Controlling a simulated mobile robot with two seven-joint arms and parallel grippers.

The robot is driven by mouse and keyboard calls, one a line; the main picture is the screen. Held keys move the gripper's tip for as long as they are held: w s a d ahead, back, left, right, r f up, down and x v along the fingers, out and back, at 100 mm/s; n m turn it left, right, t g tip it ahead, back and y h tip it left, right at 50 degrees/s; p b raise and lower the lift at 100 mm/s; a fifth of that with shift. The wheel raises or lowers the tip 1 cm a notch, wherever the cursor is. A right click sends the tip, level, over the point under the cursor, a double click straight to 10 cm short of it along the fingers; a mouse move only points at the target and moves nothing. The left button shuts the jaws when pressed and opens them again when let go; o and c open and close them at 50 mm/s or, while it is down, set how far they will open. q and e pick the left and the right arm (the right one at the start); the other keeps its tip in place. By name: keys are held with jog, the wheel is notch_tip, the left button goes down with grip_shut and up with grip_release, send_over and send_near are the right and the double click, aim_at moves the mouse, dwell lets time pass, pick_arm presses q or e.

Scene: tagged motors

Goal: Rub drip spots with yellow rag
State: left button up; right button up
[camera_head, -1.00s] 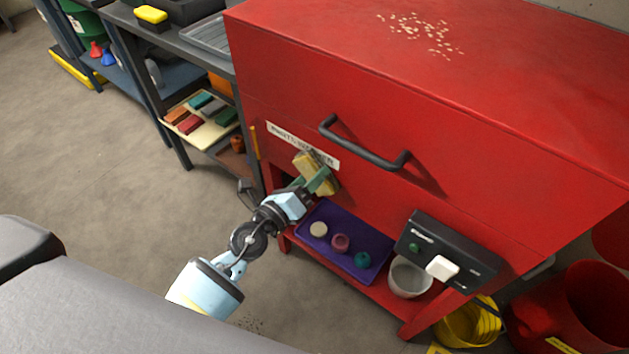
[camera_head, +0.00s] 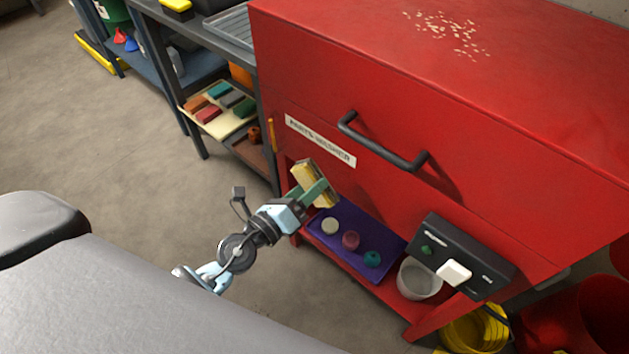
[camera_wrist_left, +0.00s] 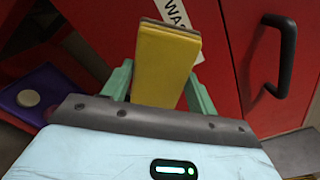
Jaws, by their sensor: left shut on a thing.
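My left gripper (camera_head: 312,192) is shut on a yellow block-like piece (camera_head: 311,183), which looks like a folded rag or a sponge. In the left wrist view the yellow piece (camera_wrist_left: 165,65) stands between the green fingers, with a thin brown layer along its far edge. It is in front of the red parts washer (camera_head: 375,105), below its label; I cannot tell whether it touches. Pale spots (camera_head: 450,35) lie scattered on the washer's top, well away from the gripper. My right gripper is not in view.
The washer has a dark handle (camera_head: 380,145) and a control box (camera_head: 460,258) on its front. Below are a purple tray (camera_head: 325,240) with small round items and a whitish bowl (camera_head: 419,280). A bench (camera_head: 215,25) stands left. Floor is open at left.

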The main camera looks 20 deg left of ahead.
pick_arm(q)
jog(key=shift+s, duration=0.2)
jog(key=v, duration=0.3)
jog(key=shift+b, duration=0.3)
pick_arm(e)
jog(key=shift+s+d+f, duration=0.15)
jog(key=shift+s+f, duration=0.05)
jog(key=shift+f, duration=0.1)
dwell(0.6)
pick_arm(q)
jog(key=p+x, duration=0.1)
jog(key=x, duration=0.3)
jog(key=shift+w+d+r, duration=0.1)
jog(key=shift+w, duration=0.2)
jog(key=shift+x, duration=1.15)
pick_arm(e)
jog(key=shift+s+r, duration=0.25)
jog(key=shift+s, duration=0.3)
pick_arm(q)
jog(key=shift+x, duration=0.95)
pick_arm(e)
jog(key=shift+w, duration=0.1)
